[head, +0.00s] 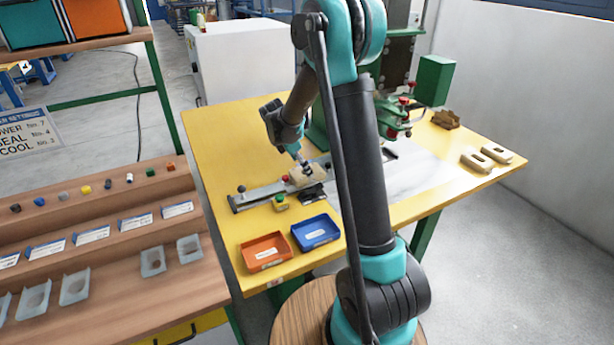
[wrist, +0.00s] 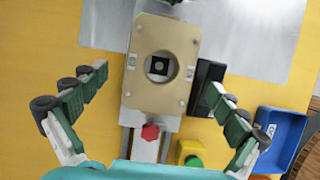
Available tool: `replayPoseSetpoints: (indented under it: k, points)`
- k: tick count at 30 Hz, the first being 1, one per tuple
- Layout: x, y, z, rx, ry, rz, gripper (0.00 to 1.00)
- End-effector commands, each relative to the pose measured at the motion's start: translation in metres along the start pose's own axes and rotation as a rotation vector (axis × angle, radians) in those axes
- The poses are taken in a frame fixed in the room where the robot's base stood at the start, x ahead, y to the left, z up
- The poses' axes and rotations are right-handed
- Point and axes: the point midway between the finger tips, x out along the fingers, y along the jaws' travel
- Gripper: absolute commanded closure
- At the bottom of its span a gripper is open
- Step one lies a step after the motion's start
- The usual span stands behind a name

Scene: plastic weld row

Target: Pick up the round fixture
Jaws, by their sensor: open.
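The round fixture, a beige block with a round hole (wrist: 160,101), sits on a grey metal slide (wrist: 145,148) in the wrist view. A dark square with a pale dot shows through its hole. In the head view the fixture (head: 308,178) is small and partly covered by my gripper (head: 303,164). In the wrist view my gripper (wrist: 161,88) is open and empty, its fingers spread wide to the left and right of the fixture. It points down at the fixture; the exact height gap is hard to tell.
A red knob (wrist: 150,131) is just below the fixture. A black device (wrist: 209,90) lies close to its right. A yellow-green button box (head: 280,203), an orange tray (head: 265,263) and a blue tray (head: 316,243) are nearby. Two slotted beige blocks (head: 476,161) lie far right.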

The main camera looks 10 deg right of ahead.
Motion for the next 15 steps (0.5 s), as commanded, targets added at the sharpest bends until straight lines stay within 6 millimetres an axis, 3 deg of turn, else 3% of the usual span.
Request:
replayPoseSetpoints:
  k: [6,15]
  points:
    - [0.026,-0.001,0.001,0.0,0.0,0.0,0.02]
    - [0.029,-0.001,0.001,0.0,0.0,0.0,0.04]
